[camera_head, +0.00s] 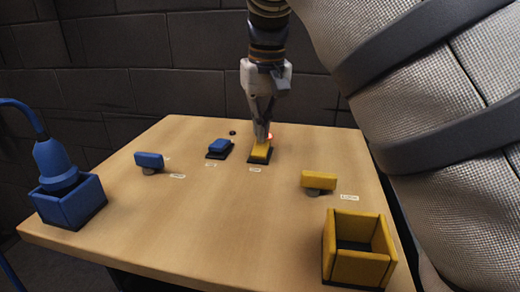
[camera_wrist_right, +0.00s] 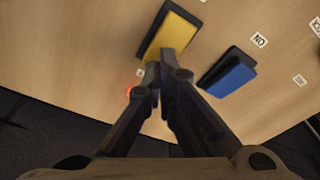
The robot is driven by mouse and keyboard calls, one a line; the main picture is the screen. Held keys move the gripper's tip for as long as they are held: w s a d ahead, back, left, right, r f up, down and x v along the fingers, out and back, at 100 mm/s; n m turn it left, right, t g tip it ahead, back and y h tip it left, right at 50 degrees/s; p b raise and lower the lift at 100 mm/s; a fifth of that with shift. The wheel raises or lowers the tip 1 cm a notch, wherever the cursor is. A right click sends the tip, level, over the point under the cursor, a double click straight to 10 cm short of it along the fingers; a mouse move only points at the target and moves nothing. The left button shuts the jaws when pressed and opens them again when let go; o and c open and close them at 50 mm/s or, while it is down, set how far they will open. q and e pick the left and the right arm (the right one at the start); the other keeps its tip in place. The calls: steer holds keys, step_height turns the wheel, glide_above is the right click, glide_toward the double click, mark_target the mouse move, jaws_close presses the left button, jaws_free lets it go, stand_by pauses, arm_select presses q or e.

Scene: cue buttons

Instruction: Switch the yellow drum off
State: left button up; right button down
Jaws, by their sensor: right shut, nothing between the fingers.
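A yellow block button (camera_head: 258,154) on a dark base is at the back middle of the table. My right gripper (camera_head: 262,139) is shut and empty, pointing down with its fingertips at the button's far end. I cannot tell whether they touch it. In the right wrist view the yellow button (camera_wrist_right: 173,34) lies just beyond the fingertips. A small red light (camera_head: 270,136) glows beside it. A yellow paddle (camera_head: 319,179) on a grey round base stands to the right. No yellow thing clearly looks like a drum. My left gripper is not in view.
A blue button (camera_head: 219,146) is left of the yellow one. A blue paddle (camera_head: 149,160) is farther left. A blue box (camera_head: 84,200) with a blue bulb-shaped thing (camera_head: 55,162) stands front left, an open yellow box (camera_head: 365,262) front right. The table's (camera_head: 215,225) middle is clear.

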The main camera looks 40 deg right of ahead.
steer(key=shift+r, duration=2.85)
